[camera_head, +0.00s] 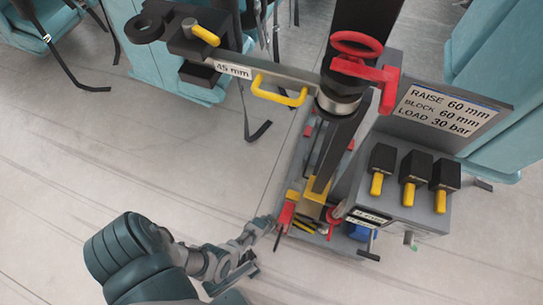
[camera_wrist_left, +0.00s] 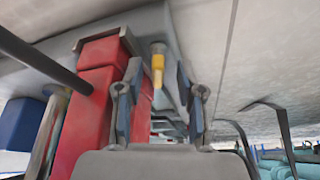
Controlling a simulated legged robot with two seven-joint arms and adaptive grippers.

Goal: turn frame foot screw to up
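I cannot tell for sure which part is the frame foot screw. At the foot of the dark column frame (camera_head: 345,125) is a red part (camera_head: 286,216) beside a yellow block (camera_head: 312,205). My left gripper (camera_head: 264,244) is just left of this red part, low near the floor. In the left wrist view, its two fingers (camera_wrist_left: 157,105) are spread apart. A red block (camera_wrist_left: 97,110) stands by the left finger, with a narrower red piece showing in the gap. A small yellow-tipped part (camera_wrist_left: 158,68) shows beyond the fingertips. My right gripper is not in view.
A red handwheel (camera_head: 355,43) tops the column. A bar with a yellow handle (camera_head: 280,92) reaches left. To the right, a grey stand carries several black blocks with yellow tips (camera_head: 410,190) under a sign (camera_head: 445,108). Teal seats stand behind. The floor (camera_head: 130,165) at left is clear.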

